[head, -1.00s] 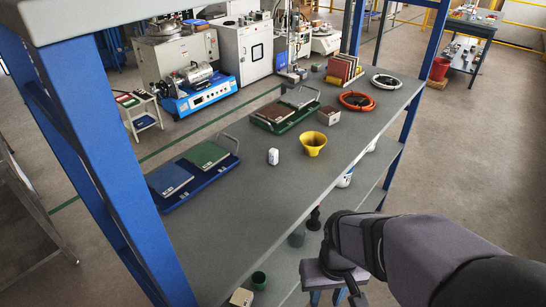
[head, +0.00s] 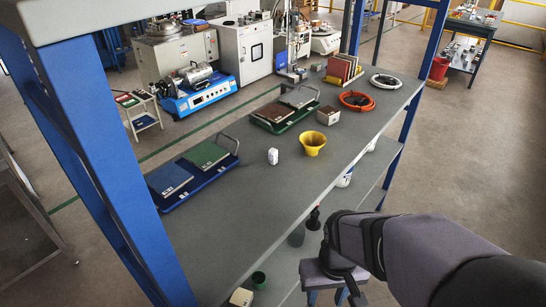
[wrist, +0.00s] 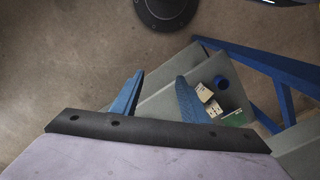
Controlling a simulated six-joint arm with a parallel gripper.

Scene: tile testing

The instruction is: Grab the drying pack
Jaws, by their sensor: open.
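A small white packet with dark print, which looks like the drying pack (head: 273,156), stands on the grey upper shelf, left of a yellow funnel (head: 312,143). My gripper is low at the front, outside the shelf's front edge and well away from the packet. In the wrist view my gripper's blue fingers (wrist: 159,77) are apart with nothing held between them. The packet cannot be made out in the wrist view. In the head view my arm hides part of the lower shelf, and the fingers are hard to make out.
A blue tray (head: 207,187) with tile samples lies left of the packet; a green tray (head: 284,127) lies behind. A blue post (head: 110,140) stands left.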

